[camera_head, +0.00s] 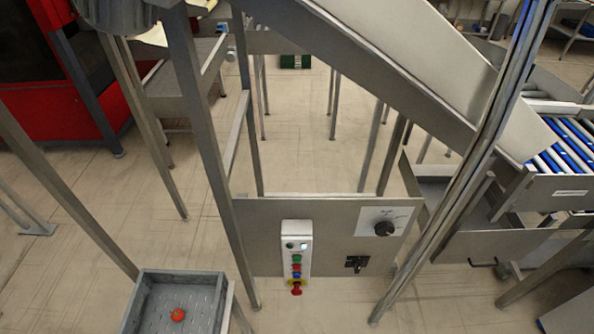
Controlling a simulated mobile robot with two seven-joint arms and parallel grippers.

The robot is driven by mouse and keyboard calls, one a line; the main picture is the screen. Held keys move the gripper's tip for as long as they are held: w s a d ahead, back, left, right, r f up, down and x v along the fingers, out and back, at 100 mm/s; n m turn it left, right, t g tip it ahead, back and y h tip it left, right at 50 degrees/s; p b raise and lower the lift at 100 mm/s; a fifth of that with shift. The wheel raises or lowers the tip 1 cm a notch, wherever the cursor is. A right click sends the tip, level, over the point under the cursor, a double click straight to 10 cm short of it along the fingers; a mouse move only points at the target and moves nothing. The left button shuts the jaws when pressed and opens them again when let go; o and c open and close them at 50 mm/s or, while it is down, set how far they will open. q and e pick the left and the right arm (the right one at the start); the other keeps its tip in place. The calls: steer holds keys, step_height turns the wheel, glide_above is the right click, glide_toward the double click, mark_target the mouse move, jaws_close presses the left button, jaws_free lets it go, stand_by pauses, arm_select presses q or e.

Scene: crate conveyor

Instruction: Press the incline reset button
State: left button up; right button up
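A white control box (288,262) is mounted upright on a grey metal panel (262,215) in the lower middle. It carries a column of small buttons: a dark one and a pale one at the top, then red, green and other coloured ones. A red mushroom button (296,291) on a yellow base sits at the bottom. The labels are too small to read, so I cannot tell which button is the incline reset. Neither of my grippers shows in the head view.
A sloped metal chute (420,70) crosses above. Metal posts stand on both sides. A grey tray (150,310) holds a red round object (178,314). Blue-and-white rollers (570,145) lie right.

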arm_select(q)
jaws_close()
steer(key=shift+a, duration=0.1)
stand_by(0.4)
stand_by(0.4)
